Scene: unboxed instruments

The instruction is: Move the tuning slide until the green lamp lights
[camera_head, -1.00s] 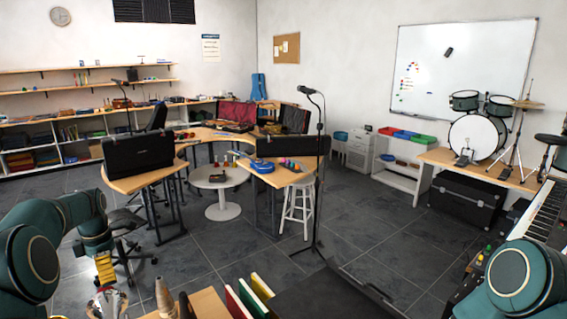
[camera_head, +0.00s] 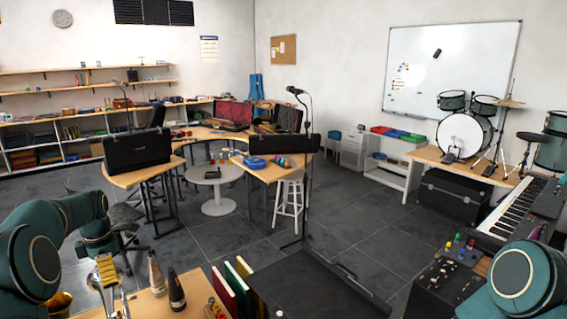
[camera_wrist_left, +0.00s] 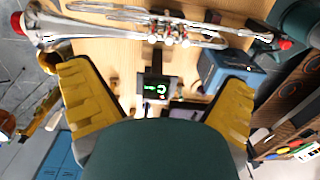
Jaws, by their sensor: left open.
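A silver trumpet-like instrument (camera_wrist_left: 172,36) with red ends lies across the wooden table (camera_wrist_left: 120,52) at the top of the left wrist view. I cannot tell which tube is its tuning slide. A small dark device (camera_wrist_left: 158,87) with a glowing green display is between my fingers in that picture; I cannot tell whether the green is the lamp. My left gripper (camera_wrist_left: 157,76) is open, its yellow fingers wide apart, with nothing between them in contact. In the head view it shows edge-on (camera_head: 107,272) over the near table. My right gripper is not in view.
A brass bell (camera_head: 58,305) is below my left arm.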

